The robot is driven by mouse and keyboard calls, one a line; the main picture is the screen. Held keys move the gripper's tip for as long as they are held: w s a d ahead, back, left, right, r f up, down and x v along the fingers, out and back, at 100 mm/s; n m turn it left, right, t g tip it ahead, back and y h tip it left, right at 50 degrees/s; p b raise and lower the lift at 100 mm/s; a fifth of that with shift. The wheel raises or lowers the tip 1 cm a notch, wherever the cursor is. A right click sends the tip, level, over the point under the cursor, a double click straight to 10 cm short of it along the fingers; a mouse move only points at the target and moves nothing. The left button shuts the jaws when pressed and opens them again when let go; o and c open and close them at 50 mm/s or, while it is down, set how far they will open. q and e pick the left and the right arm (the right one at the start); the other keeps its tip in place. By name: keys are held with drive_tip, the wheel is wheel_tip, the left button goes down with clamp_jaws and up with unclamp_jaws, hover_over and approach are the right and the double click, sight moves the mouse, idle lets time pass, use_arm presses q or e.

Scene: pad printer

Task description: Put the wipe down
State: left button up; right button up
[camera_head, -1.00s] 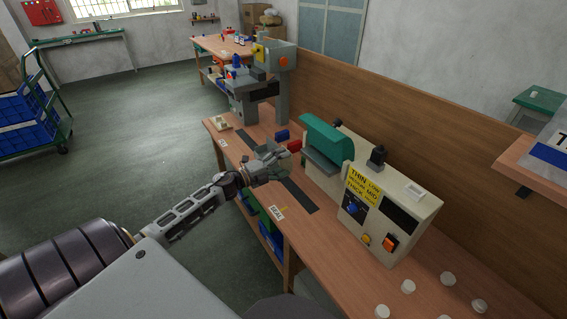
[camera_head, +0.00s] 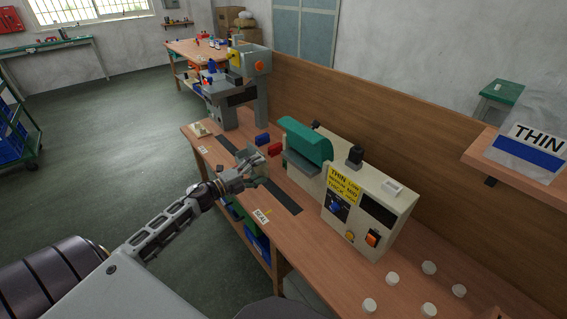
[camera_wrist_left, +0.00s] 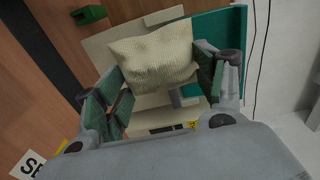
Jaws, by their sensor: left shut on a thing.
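My left gripper (camera_head: 243,175) is over the front part of the bench (camera_head: 330,252), in front of the cream machine with the teal hood (camera_head: 306,140). In the left wrist view the gripper (camera_wrist_left: 160,78) is shut on the wipe (camera_wrist_left: 152,58), a pale cream, textured, pillow-like cloth between its green-padded fingers. The wipe appears held above the bench; the exact gap cannot be told. In the head view the wipe cannot be made out clearly at the gripper. My right gripper is not in view.
A dark strip (camera_head: 284,198) and a SEAL label (camera_head: 261,216) lie on the bench near the gripper. Red (camera_head: 275,149) and blue (camera_head: 262,140) blocks sit behind it. A grey machine (camera_head: 246,85) stands farther back. Several white round pieces (camera_head: 429,268) lie at the front right.

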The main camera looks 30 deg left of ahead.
use_arm(q)
drive_tip(key=shift+d+f, duration=0.1)
drive_tip(key=shift+d+f+y, duration=0.3)
drive_tip(key=shift+d, duration=0.25)
drive_tip(key=s+d+n+y, duration=0.2)
drive_tip(key=d+y, duration=0.1)
drive_tip(key=d, duration=0.6)
drive_tip(key=s+d+n+t+y+p, duration=0.1)
drive_tip(key=d+n+y, duration=0.1)
drive_tip(key=d, duration=0.8)
drive_tip(key=shift+s+r+n+y+p, duration=0.35)
drive_tip(key=shift+r+y, duration=0.1)
drive_tip(key=shift+y, duration=0.25)
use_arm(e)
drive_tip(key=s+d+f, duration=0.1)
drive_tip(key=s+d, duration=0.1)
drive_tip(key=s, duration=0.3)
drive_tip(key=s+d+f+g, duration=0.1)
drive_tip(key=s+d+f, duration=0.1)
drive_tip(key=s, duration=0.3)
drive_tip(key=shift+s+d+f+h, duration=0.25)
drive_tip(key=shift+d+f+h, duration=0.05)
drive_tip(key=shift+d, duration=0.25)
use_arm(q)
drive_tip(key=shift+a+r, duration=0.15)
drive_tip(key=shift+r, duration=0.05)
drive_tip(key=shift+a+r, duration=0.1)
drive_tip(key=shift+r, duration=0.05)
drive_tip(key=shift+s, duration=0.1)
